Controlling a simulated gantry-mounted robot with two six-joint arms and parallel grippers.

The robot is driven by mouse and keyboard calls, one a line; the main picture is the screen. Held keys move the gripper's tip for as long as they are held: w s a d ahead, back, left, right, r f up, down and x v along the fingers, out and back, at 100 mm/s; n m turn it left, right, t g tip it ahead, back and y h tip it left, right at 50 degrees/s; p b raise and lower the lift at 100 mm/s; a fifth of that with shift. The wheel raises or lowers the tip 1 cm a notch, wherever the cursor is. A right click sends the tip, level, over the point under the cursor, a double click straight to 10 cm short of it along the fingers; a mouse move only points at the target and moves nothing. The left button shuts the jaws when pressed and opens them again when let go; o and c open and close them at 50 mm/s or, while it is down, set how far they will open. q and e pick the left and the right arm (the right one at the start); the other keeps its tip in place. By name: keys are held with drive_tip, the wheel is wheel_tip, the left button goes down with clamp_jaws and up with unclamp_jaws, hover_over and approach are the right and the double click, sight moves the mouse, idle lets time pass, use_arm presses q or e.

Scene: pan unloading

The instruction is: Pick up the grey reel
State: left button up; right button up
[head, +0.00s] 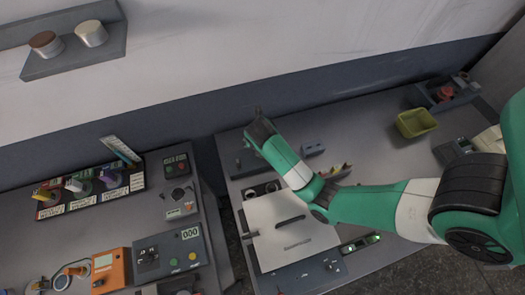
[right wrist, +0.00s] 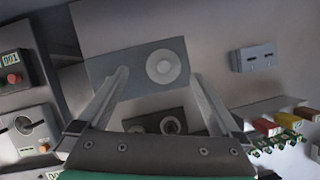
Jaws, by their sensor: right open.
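A round light-grey disc with a paler centre, which looks like the grey reel (right wrist: 163,66), sits on a flat grey plate (right wrist: 110,72) in the right wrist view. My right gripper (right wrist: 158,73) is open, with its two fingers apart on either side of the disc in that view. I cannot tell how high the fingers are above it. In the head view my right gripper (head: 258,113) is over the back left of the right bench, and the reel cannot be made out there. My left gripper is not in view.
A slotted grey block (right wrist: 253,57) and coloured pieces (right wrist: 278,125) lie right of the gripper. A dark box with a ring (right wrist: 170,125) is nearer the wrist. A yellow bin (head: 416,123) stands at right. A shelf (head: 75,60) holds two round pieces.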

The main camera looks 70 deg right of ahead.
drive_tip(key=x, duration=0.2)
drive_tip(key=shift+d+f, duration=0.1)
drive_tip(key=shift+f, duration=0.15)
drive_tip(key=x, duration=0.1)
drive_tip(key=b+x, duration=0.1)
drive_tip(key=x, duration=0.1)
drive_tip(key=b+x, duration=0.1)
drive_tip(key=shift+s+d+f, duration=0.2)
drive_tip(key=shift+s+f, duration=0.05)
drive_tip(key=shift+w+d+f, duration=0.1)
drive_tip(key=shift+d+f, duration=0.05)
drive_tip(key=shift+f, duration=0.15)
drive_tip(key=c, duration=1.5)
drive_tip(key=shift+r, duration=0.15)
